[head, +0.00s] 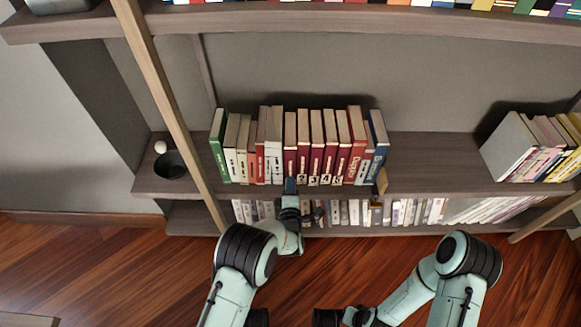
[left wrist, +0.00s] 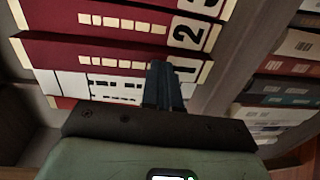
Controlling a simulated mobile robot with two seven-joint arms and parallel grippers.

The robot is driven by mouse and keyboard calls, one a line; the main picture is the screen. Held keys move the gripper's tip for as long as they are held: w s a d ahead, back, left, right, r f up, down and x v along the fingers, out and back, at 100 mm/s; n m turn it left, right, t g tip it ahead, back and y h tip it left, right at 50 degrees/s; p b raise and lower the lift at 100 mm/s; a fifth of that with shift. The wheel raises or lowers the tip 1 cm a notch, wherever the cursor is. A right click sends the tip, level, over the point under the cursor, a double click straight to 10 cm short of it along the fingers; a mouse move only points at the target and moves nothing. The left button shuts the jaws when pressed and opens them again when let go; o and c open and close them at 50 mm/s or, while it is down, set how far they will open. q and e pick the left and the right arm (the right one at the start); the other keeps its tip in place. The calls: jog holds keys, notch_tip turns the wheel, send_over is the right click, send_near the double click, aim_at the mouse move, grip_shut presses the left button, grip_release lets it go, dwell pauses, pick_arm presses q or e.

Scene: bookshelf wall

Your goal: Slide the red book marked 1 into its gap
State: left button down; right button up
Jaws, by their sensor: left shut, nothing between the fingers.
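The red book marked 1 (head: 290,138) stands upright in the row on the middle shelf, between a white book on its left and the red book marked 2 (head: 303,140). In the left wrist view its dark red spine (left wrist: 70,54) shows, with its number label partly hidden behind my fingers. My left gripper (head: 291,185) is shut and empty, its fingertips at the lower end of that spine; the fingers also show in the left wrist view (left wrist: 162,82). Whether they touch the book I cannot tell. My right gripper (head: 352,316) is low over the floor, its fingers unclear.
The shelf board (head: 430,178) is bare right of the row. A dark bowl (head: 170,165) and a white ball (head: 160,147) sit at the left. A slanting wooden post (head: 165,100) stands in front. More books fill the shelf below.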

pick_arm(q)
jog(key=shift+w, duration=0.25)
pick_arm(e)
jog(key=shift+s+a, duration=0.25)
jog(key=shift+s, duration=0.1)
pick_arm(q)
jog(key=shift+w, duration=0.25)
jog(key=s+p, duration=0.2)
jog(key=s, duration=0.2)
jog(key=shift+p, duration=0.3)
pick_arm(e)
jog(key=shift+v, duration=1)
pick_arm(q)
jog(key=shift+w, duration=0.1)
pick_arm(e)
jog(key=shift+w+f, duration=0.1)
jog(key=shift+w, duration=0.1)
